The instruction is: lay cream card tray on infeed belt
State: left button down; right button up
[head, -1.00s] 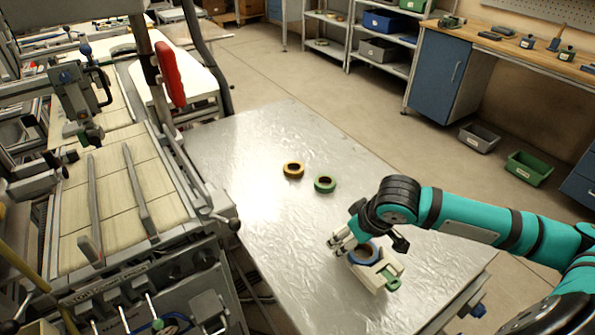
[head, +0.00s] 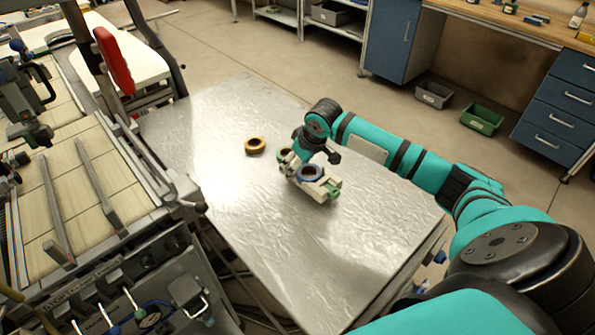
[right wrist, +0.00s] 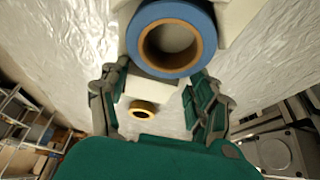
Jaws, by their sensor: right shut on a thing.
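The cream card tray (head: 322,189) is over the metal table in the head view, with a blue tape reel (head: 310,172) on it and a green part at its near right end. My right gripper (head: 289,166) is shut on the tray's far left end. In the right wrist view its fingers (right wrist: 157,95) flank a cream edge of the tray (right wrist: 155,88), with the blue reel (right wrist: 171,40) just beyond. I cannot tell how far the tray is above the table. The infeed belt (head: 82,200), pale slats with two grey rails, is at the left. My left gripper is not in view.
A yellow reel (head: 255,146) lies on the metal table (head: 230,210). The machine's side frame (head: 160,190) stands between table and belt. A red part (head: 114,60) hangs above the belt's far end.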

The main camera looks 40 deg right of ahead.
jog(key=shift+f+p, duration=0.35)
jog(key=shift+f, duration=1.55)
jog(key=o, duration=1.3)
